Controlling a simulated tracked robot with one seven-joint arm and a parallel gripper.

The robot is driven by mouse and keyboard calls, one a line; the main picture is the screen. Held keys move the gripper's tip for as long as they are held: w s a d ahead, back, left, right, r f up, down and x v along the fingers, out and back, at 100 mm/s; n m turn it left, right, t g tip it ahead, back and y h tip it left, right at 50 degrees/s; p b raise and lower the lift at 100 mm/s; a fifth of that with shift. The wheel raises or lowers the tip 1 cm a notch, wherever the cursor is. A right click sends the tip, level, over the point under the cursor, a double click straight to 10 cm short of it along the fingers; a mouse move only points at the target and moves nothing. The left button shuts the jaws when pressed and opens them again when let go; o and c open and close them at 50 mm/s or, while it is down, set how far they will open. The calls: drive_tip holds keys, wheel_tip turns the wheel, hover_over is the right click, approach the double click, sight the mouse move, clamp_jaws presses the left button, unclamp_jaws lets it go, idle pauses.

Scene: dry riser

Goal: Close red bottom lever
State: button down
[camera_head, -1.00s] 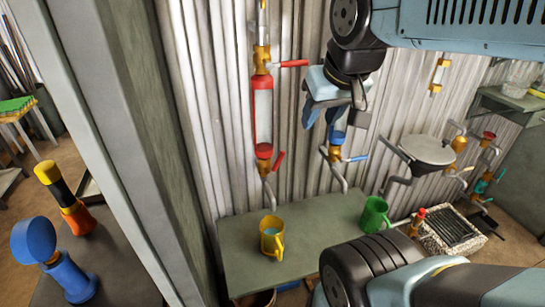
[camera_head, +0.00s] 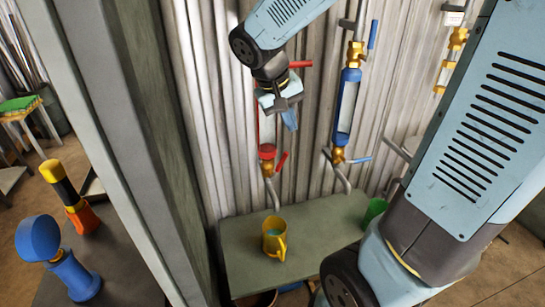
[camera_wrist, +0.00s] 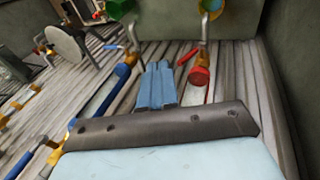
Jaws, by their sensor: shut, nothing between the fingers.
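The red bottom lever (camera_head: 281,161) sits on the brass valve below the red tube (camera_head: 267,150) and slants up to the right. It also shows in the wrist view (camera_wrist: 187,57), beside the red tube's end cap (camera_wrist: 199,76). My gripper (camera_head: 290,118) is shut and empty, in front of the red tube. It is above the lever in the head view and appears apart from it. In the wrist view its blue fingers (camera_wrist: 157,72) lie together, left of the lever. My wrist hides much of the red tube.
A red top lever (camera_head: 299,64) is close behind my wrist. The blue tube (camera_head: 347,100) with its blue bottom lever (camera_head: 359,160) stands to the right. A yellow mug (camera_head: 270,243) is on the shelf below the red tube's spout, with a green mug (camera_head: 374,210) further right.

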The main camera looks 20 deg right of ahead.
sight(282, 162)
drive_tip(key=w+a+f+n+h, duration=0.1)
drive_tip(key=w+a+f+h, duration=0.3)
drive_tip(key=w+a+f, duration=0.5)
drive_tip(key=x, duration=1.2)
drive_tip(key=shift+w+d+f, duration=0.2)
drive_tip(key=shift+w+f, duration=0.05)
drive_tip(key=shift+w, duration=0.1)
drive_tip(key=shift+a, duration=0.15)
